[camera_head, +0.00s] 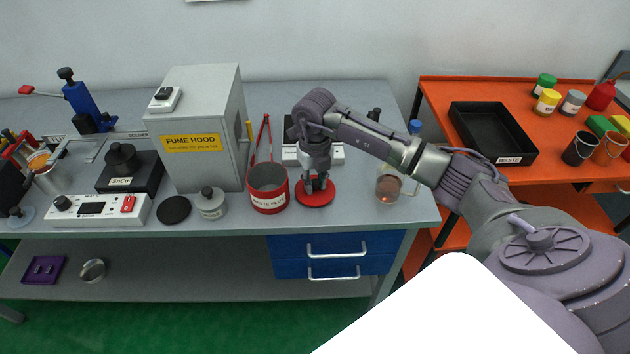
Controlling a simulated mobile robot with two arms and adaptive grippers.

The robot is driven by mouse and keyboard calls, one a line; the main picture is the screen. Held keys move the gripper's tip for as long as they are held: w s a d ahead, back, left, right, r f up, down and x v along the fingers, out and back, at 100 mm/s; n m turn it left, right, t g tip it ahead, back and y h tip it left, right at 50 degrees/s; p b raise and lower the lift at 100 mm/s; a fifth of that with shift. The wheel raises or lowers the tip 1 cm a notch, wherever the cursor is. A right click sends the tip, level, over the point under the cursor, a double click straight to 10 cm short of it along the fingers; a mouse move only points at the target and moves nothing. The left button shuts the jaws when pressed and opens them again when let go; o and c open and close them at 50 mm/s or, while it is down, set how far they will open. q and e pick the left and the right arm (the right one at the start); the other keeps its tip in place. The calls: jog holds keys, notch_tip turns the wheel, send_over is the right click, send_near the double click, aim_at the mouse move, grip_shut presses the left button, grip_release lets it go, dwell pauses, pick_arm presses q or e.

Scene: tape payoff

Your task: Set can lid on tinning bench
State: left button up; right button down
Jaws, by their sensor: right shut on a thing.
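The can lid is a flat red disc (313,199) at the front of the grey tinning bench (235,220), to the right of the open red waste flux can (268,190). My right gripper (316,186) points down over it and is shut on it, with the fingers at its middle. The lid looks level and at the bench top; I cannot tell whether it touches the surface. The fingers hide part of its centre. My left gripper is not in view.
A glass beaker (389,186) with brownish liquid stands right of the lid. A grey fume hood box (200,125), a small grey pot (211,203) and a black disc (174,210) are to the left. An orange bench (465,90) with a black waste tray (493,133) stands at right.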

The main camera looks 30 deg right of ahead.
jog(key=shift+f, duration=0.35)
dwell(0.5)
jog(key=shift+c, duration=1.6)
grip_release()
jog(key=shift+r, duration=0.1)
jog(key=shift+r+p, duration=2.25)
jog(key=shift+r, duration=1.2)
jog(key=shift+f, duration=0.1)
